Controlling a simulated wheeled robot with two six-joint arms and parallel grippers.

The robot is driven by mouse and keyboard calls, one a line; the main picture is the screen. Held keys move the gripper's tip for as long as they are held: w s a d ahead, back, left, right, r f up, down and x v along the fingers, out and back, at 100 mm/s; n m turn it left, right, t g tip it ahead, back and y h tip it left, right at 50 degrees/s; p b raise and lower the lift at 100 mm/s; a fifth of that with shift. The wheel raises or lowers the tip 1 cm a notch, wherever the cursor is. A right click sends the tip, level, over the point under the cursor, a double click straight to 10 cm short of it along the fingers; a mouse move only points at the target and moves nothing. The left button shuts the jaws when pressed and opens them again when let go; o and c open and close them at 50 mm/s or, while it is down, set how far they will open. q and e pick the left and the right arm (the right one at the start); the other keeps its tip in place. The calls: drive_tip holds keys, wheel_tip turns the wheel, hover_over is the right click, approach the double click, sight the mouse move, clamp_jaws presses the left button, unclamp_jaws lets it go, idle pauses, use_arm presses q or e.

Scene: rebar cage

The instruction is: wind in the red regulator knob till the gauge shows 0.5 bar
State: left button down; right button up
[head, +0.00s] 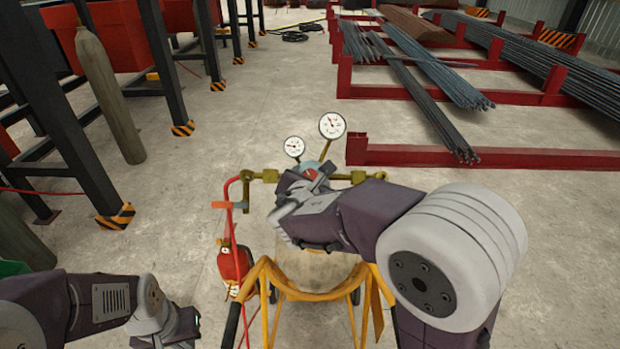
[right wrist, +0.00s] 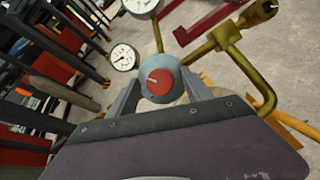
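The red regulator knob (right wrist: 159,82) has a pale mark across its face and sits on a blue-grey round body; a bit of the knob (head: 311,173) shows in the head view. My right gripper (right wrist: 162,88) has one finger on each side of that body, with a gap visible between the fingers and the red knob. In the head view my right gripper (head: 315,176) covers most of the regulator. A smaller gauge (head: 294,147) and a larger gauge (head: 332,125) face me; their figures are too small to read. My left gripper (head: 182,328) is low at the left, its fingers unclear.
A yellow cart frame (head: 268,300) stands below the regulator. Brass fittings (head: 262,176) and a red hose (head: 228,195) are at its left. Racks with rebar (head: 425,85) are at the far right; a grey cylinder (head: 108,95) and dark posts are at the left. Bare floor lies between.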

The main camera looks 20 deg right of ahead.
drive_tip(key=v, duration=0.9)
